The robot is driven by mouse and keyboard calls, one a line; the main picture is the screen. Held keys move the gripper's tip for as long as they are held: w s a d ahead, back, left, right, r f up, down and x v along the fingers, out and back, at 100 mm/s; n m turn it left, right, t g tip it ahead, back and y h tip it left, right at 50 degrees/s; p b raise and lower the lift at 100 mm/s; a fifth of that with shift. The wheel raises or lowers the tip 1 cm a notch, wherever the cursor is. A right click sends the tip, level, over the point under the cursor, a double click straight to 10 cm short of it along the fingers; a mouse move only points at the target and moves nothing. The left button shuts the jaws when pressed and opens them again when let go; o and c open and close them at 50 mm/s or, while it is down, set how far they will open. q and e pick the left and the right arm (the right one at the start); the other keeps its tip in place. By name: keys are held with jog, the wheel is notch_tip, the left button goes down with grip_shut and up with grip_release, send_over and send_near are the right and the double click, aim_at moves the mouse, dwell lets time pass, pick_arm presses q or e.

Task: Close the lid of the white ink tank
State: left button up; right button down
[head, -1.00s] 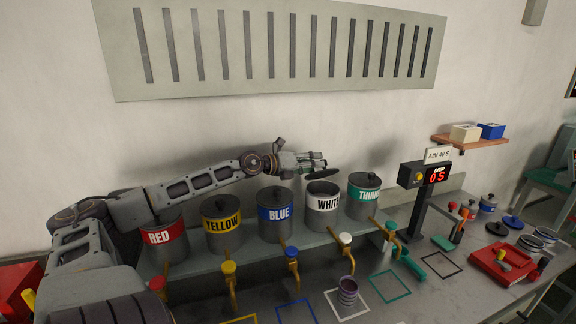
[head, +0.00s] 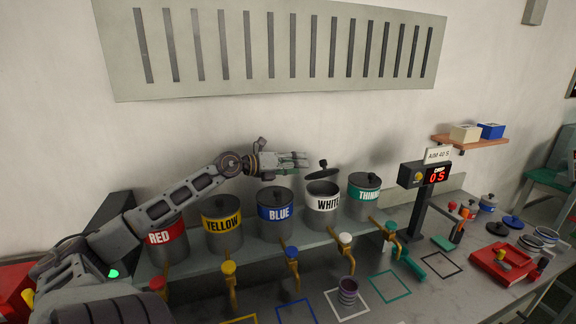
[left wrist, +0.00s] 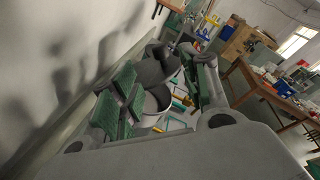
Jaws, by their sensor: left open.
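The white ink tank (head: 323,203) stands on the shelf between the blue and thinner tanks. Its grey lid (head: 322,175) is raised above the open rim and tilted, with its dark knob up. My left gripper (head: 304,160) is open and empty, just left of the lid and above the gap between the blue and white tanks. I see no clear contact with the lid. In the left wrist view, the dark lid (left wrist: 149,73) and the tank's pale rim show between the green-padded fingers. My right gripper is not in view.
The closed red (head: 167,239), yellow (head: 222,231) and blue (head: 276,219) tanks stand left of the white one, below my left arm. The thinner tank (head: 364,196) is close on its right. The timer display (head: 425,176) stands farther right. The wall is behind.

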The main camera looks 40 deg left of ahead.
pick_arm(q)
jog(key=shift+v, duration=1.4)
jog(key=shift+c, duration=0.5)
